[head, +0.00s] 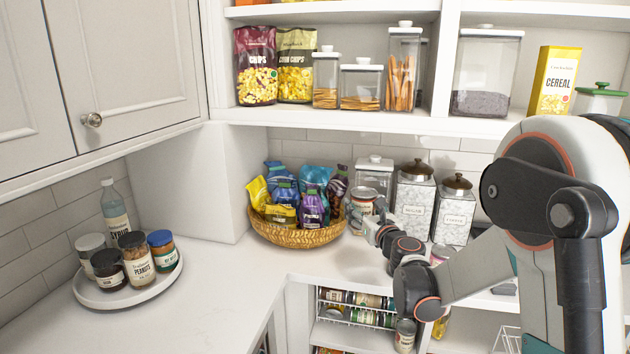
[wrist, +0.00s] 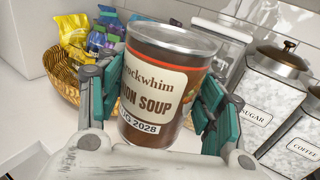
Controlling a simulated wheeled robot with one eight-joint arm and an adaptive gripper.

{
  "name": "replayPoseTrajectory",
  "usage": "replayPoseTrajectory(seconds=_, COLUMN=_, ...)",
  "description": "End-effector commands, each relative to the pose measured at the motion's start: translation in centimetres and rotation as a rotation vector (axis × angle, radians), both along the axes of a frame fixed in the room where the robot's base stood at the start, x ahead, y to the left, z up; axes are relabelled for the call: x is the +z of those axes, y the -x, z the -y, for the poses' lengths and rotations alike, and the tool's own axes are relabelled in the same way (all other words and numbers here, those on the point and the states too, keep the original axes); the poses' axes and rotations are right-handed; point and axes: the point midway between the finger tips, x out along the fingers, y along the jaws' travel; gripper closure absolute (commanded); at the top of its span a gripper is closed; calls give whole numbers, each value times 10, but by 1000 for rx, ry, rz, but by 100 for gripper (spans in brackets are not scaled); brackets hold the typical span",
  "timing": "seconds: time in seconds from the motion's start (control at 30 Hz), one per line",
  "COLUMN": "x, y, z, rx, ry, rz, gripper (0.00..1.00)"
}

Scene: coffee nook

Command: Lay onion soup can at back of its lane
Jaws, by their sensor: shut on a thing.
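The onion soup can (wrist: 150,98) has a brown and cream label and a silver lid. My gripper (wrist: 158,105) is shut around its sides and holds it near upright, slightly tilted, in the wrist view. In the head view the can (head: 361,202) is above the counter, right of the basket, with my gripper (head: 374,222) at its lower right. A white wire rack (head: 352,322) below the counter holds several cans lying on their sides. Which lane belongs to onion soup cannot be told, and part of the rack is hidden by the counter edge and my arm.
A wicker basket (head: 298,237) of snack bags stands left of the can. A sugar canister (head: 413,207) and coffee canister (head: 454,212) stand to the right. A loose can (head: 404,336) stands near the rack.

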Motion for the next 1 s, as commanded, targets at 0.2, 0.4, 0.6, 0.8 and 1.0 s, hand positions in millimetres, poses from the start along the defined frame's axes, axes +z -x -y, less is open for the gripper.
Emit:
replayPoseTrajectory(seconds=0.2, x=-35, y=47, z=-1, rx=-98, ry=0, rz=0, gripper=83)
replayPoseTrajectory(seconds=0.4, x=-51, y=77, z=2, rx=-158, ry=0, rz=0, gripper=83)
replayPoseTrajectory(seconds=0.6, x=-48, y=69, z=2, rx=-147, ry=0, rz=0, gripper=83)
replayPoseTrajectory(seconds=0.8, x=-21, y=26, z=2, rx=-65, ry=0, rz=0, gripper=83)
replayPoseTrajectory(seconds=1.0, x=10, y=-7, z=2, rx=17, ry=0, rz=0, gripper=83)
